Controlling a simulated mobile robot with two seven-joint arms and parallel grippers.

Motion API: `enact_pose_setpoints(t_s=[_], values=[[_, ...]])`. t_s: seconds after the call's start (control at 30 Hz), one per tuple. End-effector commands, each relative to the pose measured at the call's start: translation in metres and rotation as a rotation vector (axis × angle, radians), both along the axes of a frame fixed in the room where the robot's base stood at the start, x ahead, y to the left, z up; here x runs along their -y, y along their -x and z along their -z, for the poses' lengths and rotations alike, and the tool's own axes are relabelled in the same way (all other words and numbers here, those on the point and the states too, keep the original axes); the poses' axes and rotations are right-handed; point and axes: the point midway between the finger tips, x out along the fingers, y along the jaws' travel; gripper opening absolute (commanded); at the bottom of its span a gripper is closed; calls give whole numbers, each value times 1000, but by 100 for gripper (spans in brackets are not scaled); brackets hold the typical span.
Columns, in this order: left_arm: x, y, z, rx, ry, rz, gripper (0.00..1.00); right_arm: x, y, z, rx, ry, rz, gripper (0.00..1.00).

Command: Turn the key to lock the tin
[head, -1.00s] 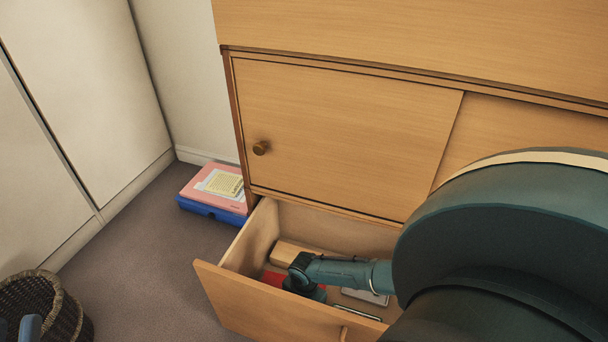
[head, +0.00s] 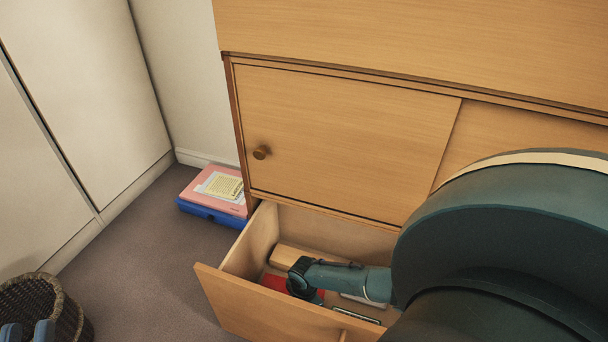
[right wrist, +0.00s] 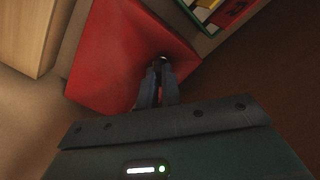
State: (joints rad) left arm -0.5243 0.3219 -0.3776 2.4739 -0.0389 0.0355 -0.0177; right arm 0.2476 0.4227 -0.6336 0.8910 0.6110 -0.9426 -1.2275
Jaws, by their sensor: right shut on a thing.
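The red tin (right wrist: 115,50) lies in the open drawer, and part of it shows in the head view (head: 275,283) beside my right wrist. In the right wrist view, my right gripper (right wrist: 161,72) has its fingers close together at the tin's edge, shut on the key. The key is almost wholly hidden between the fingertips; only a small dark spot with a pale glint shows there. How far the key is turned cannot be seen.
The open drawer (head: 240,300) also holds a wooden block (head: 290,256) and flat items. The carpet between is clear.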

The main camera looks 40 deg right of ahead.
Motion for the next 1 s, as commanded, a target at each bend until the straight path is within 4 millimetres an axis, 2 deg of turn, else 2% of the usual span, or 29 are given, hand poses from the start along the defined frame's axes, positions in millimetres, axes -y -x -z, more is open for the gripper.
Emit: enact_pose_setpoints(t_s=[0.03,0.3,0.77,1.0], values=[[3,0,0,-8,8,5,20,0,6,3,-11,2,37,0],[2,0,-8,-3,5,3,20,0,6,3,-11,2,245,0],[1,0,-12,0,3,2,20,0,7,2,-12,3,309,0],[1,0,-19,1,2,2,20,0,7,1,-11,2,524,0]])
